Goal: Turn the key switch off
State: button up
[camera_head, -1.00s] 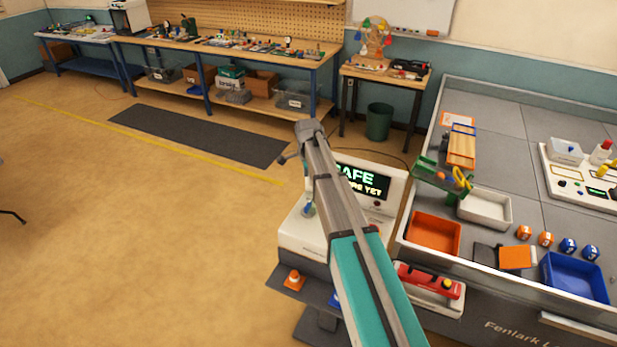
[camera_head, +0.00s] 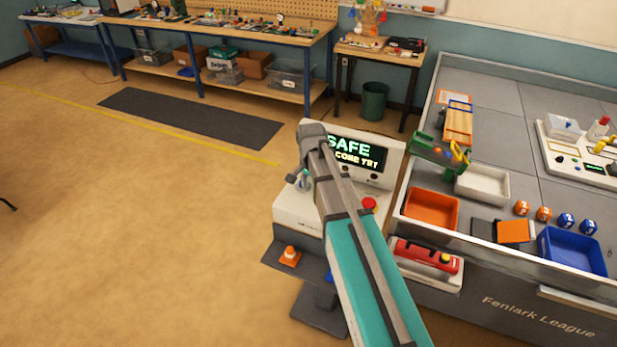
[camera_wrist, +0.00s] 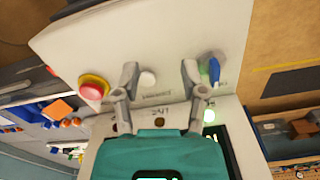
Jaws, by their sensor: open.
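The white control console (camera_head: 294,208) has a screen (camera_head: 352,150) reading SAFE in green. In the wrist view, what looks like the key switch is a blue upright piece (camera_wrist: 214,70) on the console's white panel (camera_wrist: 110,42), with a green glow beside it. In the head view my arm covers part of the console.
A red button with a yellow ring (camera_wrist: 93,88) is left of my fingers on the panel. The game table (camera_head: 487,110) with an orange tray (camera_head: 431,208) and a blue tray (camera_head: 572,250) stands at the right. A small orange cone (camera_head: 290,257) sits below the console. Floor at left is clear.

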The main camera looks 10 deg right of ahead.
jog(key=s+f+n+b, duration=0.3)
jog(key=s+n, duration=0.1)
jog(key=s, duration=0.5)
jog(key=s+f+n+b, duration=0.4)
jog(key=s+n, duration=0.1)
jog(key=s, duration=0.4)
jog(key=shift+d+f, duration=0.15)
jog(key=shift+d, duration=0.15)
jog(key=w+r+m+p, duration=0.2)
jog(key=w+r+p, duration=0.2)
jog(key=w, duration=0.6)
jog(key=w+r+m+p, duration=0.2)
jog(key=w+r+p, duration=0.2)
jog(key=w, duration=0.6)
jog(key=w+r+m+p, duration=0.2)
jog(key=w+r+p, duration=0.2)
jog(key=w, duration=0.6)
jog(key=shift+a+r+m+p, duration=0.25)
jog(key=shift+a+m+p, duration=0.05)
jog(key=shift+a+m, duration=0.1)
jog(key=shift+f, duration=0.1)
notch_tip(320, 180, down, 14)
jog(key=b, duration=1.3)
jog(key=shift+r+b, duration=0.2)
jog(key=shift+b, duration=0.2)
